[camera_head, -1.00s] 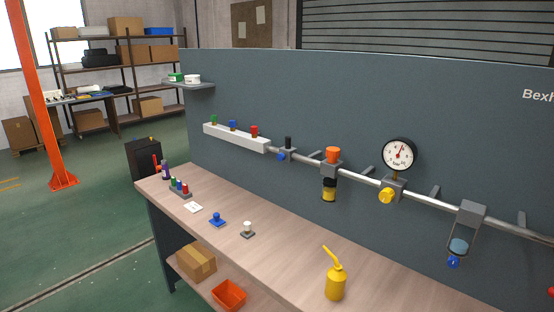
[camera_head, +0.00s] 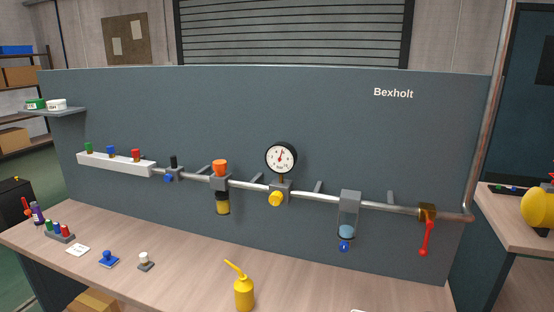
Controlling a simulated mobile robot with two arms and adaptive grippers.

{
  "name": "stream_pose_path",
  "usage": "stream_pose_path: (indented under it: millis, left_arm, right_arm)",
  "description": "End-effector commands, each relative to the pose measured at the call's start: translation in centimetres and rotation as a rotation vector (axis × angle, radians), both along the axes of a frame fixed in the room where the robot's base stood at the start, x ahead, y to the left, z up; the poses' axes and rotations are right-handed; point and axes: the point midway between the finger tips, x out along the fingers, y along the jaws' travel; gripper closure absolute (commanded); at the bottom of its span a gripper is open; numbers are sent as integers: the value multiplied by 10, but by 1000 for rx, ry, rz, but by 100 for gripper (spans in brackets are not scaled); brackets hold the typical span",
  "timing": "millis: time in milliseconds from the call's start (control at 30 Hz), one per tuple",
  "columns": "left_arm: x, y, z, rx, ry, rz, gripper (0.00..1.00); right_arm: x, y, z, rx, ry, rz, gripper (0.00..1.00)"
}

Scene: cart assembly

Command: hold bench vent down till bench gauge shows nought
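The bench gauge (camera_head: 281,158) is a round white dial with a black rim, standing on the pipe in the middle of the back panel. Its red needle points nearly straight up, a little to the right; the numbers are too small to read. No part in view is labelled as the bench vent. A small fitting with a black top (camera_head: 173,162) and a blue knob (camera_head: 168,178) sits on the pipe at the left. Another blue knob (camera_head: 344,246) hangs under a clear bowl (camera_head: 347,232) right of the gauge. Neither of my grippers is in view.
The wooden bench (camera_head: 190,285) runs below the panel. On it stand a yellow oil can (camera_head: 244,292), a blue knobbed piece (camera_head: 108,259) and a white-topped piece (camera_head: 145,261). A red lever (camera_head: 425,238) hangs at the pipe's right end. A yellow tank (camera_head: 540,208) stands far right.

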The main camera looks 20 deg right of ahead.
Motion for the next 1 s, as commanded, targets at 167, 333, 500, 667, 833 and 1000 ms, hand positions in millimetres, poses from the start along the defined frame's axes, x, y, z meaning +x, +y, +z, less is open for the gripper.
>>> stream_pose_path:
  millis: [167, 333, 500, 667, 833, 1000]
  left_arm:
    - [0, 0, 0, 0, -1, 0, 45]
    - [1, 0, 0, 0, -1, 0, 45]
    - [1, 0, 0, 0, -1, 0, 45]
    - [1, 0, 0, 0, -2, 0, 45]
    - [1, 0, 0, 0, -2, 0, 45]
    - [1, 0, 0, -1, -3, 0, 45]
  right_arm:
    - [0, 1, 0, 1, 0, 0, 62]
    - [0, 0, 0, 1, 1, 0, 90]
    - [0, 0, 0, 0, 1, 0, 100]
    - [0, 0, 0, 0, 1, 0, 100]
    - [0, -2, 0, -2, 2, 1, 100]
    - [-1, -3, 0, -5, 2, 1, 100]
